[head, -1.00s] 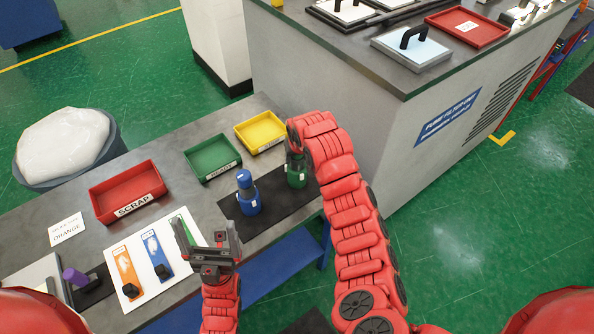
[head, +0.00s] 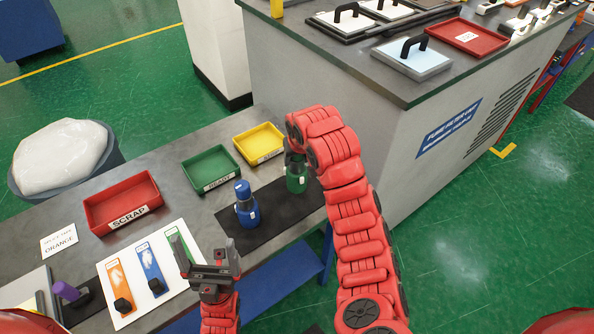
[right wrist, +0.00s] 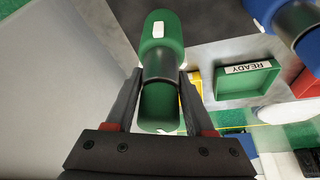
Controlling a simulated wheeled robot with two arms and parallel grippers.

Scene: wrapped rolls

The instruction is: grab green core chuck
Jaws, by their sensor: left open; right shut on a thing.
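The green core chuck (head: 297,182) is at the right end of the black mat (head: 275,213), beside a blue core chuck (head: 246,206). My right gripper (right wrist: 161,76) is shut on the green core chuck, with one finger on each side of its dark middle band in the right wrist view (right wrist: 162,32). In the head view my right arm hides that gripper and part of the chuck. I cannot tell whether the chuck's base touches the mat. My left gripper (head: 208,250) is open and empty over the near part of the bench.
A green READY tray (head: 211,170), a yellow tray (head: 259,143) and a red SCRAP tray (head: 123,203) line the bench's far side. A white board (head: 137,252) with coloured strips lies near my left gripper. A tall grey cabinet (head: 400,140) stands just right of the bench.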

